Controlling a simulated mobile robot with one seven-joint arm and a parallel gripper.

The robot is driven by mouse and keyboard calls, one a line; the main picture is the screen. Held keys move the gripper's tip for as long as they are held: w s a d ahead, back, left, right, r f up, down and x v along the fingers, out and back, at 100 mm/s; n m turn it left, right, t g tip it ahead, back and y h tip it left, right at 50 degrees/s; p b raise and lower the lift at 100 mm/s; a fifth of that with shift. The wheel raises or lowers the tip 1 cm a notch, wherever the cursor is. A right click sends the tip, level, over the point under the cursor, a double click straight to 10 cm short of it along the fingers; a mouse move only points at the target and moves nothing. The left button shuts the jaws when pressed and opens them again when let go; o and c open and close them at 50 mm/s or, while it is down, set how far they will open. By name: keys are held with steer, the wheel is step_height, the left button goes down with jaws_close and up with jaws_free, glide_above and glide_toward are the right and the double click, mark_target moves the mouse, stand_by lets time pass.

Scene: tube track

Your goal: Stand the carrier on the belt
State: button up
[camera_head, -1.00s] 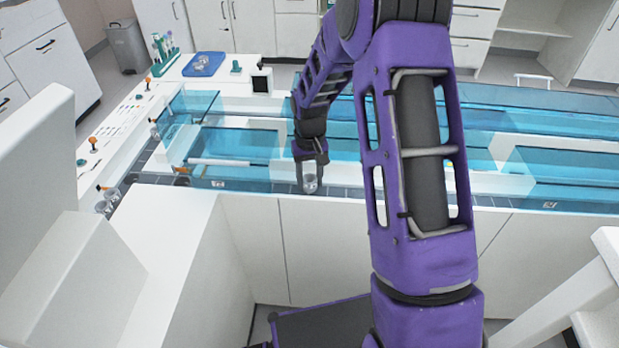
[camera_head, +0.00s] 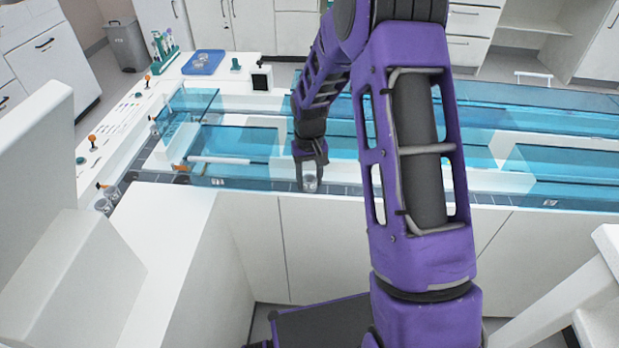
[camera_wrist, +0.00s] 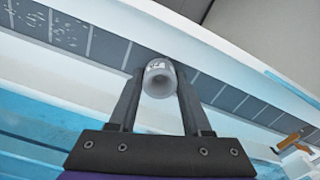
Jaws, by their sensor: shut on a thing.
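The carrier (camera_wrist: 159,79) is a small clear-grey round cup with an open top. It also shows in the head view (camera_head: 310,183). My gripper (camera_wrist: 160,84) is shut on it, with one dark finger on each side; it also shows in the head view (camera_head: 310,178). The belt (camera_wrist: 238,98) is a dark grey strip with pale cross lines, and it runs along the near edge of the bench in the head view (camera_head: 345,190). The carrier is over the belt. I cannot tell whether its bottom touches the belt.
Blue see-through covers (camera_head: 235,142) stand just behind the belt. Clear cups (camera_head: 104,205) stand at the belt's left end near an orange-tipped part (camera_head: 101,186). A blue tray (camera_head: 203,62) and a green tube rack (camera_head: 164,54) are at the back left.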

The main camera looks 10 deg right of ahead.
steer(key=shift+f, duration=0.25)
steer(key=o, duration=1.1)
steer(key=shift+c, duration=0.2)
step_height(320, 180, up, 18)
steer(key=p, duration=0.3)
steer(key=shift+f, duration=0.25)
